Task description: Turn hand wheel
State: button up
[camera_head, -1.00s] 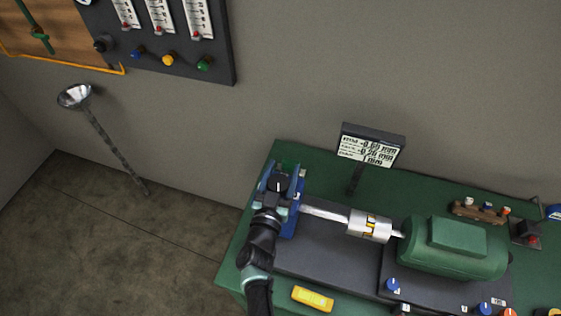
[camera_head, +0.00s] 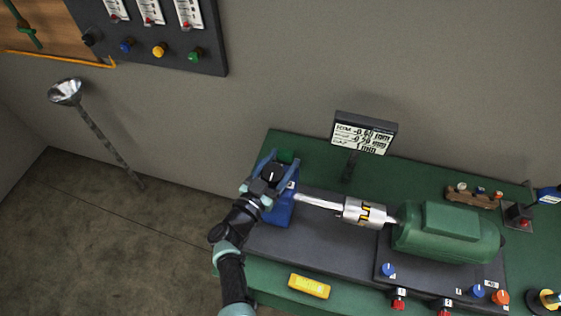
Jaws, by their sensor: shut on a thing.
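My gripper (camera_head: 263,190) is at the blue block (camera_head: 281,208) on the left end of the green bench, with my dark arm reaching it from below. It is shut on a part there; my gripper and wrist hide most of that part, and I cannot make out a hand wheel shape. A dark round piece with a white mark shows at the top of the block. A silver shaft (camera_head: 318,201) runs right from the block to a silver coupling (camera_head: 364,212) with yellow and black marks. The coupling joins a green motor (camera_head: 450,232).
A small display (camera_head: 364,134) stands behind the shaft. A yellow box (camera_head: 309,286) lies at the bench's front. Several knobs sit at the right, with a wooden rack (camera_head: 472,196) behind. The floor at left is clear.

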jog(key=o, duration=1.4)
jog(key=shift+c, duration=0.2)
jog(key=p+v, duration=0.1)
jog(key=v, duration=1.2)
jog(key=shift+w, duration=0.1)
